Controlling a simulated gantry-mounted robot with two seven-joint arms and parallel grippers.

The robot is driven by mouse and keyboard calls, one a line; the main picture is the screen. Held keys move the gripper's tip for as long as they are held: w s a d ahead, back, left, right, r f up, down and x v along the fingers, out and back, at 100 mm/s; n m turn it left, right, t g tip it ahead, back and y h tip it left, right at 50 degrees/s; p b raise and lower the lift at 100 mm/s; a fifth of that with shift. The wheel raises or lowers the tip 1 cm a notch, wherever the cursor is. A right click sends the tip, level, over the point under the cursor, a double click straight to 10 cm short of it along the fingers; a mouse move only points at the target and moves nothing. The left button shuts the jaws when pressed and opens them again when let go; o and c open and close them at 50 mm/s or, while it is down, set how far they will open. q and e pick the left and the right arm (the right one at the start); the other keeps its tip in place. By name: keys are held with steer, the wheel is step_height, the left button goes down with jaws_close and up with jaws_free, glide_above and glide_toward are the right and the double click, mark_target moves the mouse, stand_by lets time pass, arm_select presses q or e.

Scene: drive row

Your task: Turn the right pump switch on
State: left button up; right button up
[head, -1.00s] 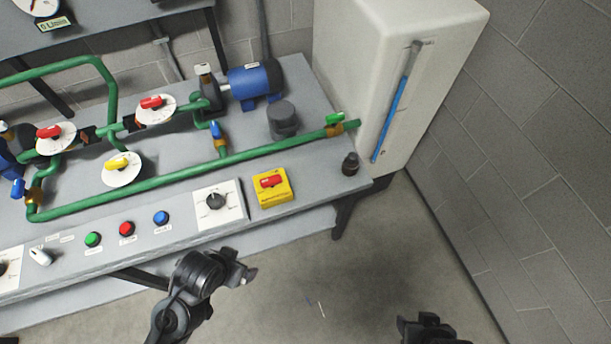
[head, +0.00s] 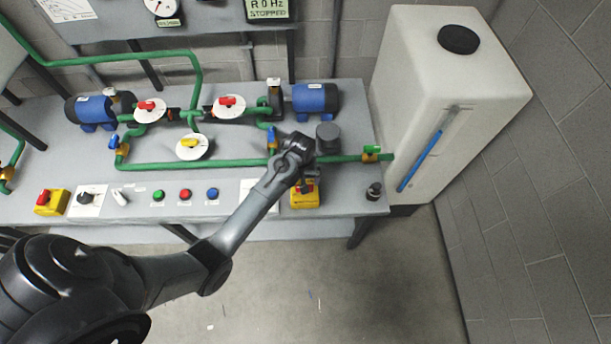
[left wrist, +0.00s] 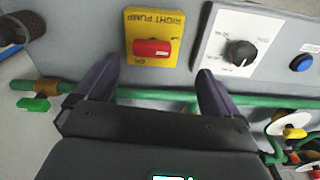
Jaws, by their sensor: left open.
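The right pump switch is a yellow box (left wrist: 172,22) with a red knob (left wrist: 151,48); the left wrist view shows its RIGHT PUMP label upside down. The knob's bar lies crosswise there. In the head view the yellow box (head: 305,199) sits at the bench's front edge, partly hidden by my left gripper (head: 308,181). In the left wrist view my left gripper (left wrist: 157,68) is open, with its fingers apart and nothing between them. The knob lies just beyond the gap, apart from both fingers. My right gripper is out of view.
A white dial plate with a black knob (left wrist: 241,53) is beside the switch. Green pipe (head: 195,165) runs behind the controls. A small dark cylinder (head: 374,191) stands right of the switch, before the white tank (head: 430,95). Another yellow switch (head: 51,202) is at far left.

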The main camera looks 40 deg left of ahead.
arm_select(q)
steer(key=shift+n, duration=0.6)
steer(key=f, duration=0.3)
steer(key=w+f, duration=0.1)
steer(key=f, duration=0.2)
steer(key=w+f, duration=0.1)
steer(key=f, duration=0.2)
steer(key=shift+a+b, duration=0.1)
steer(key=shift+b, duration=0.2)
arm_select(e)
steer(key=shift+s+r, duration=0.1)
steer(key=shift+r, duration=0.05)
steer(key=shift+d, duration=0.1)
arm_select(q)
steer(key=shift+r, duration=0.1)
steer(key=c, duration=1)
steer(key=shift+c, duration=0.2)
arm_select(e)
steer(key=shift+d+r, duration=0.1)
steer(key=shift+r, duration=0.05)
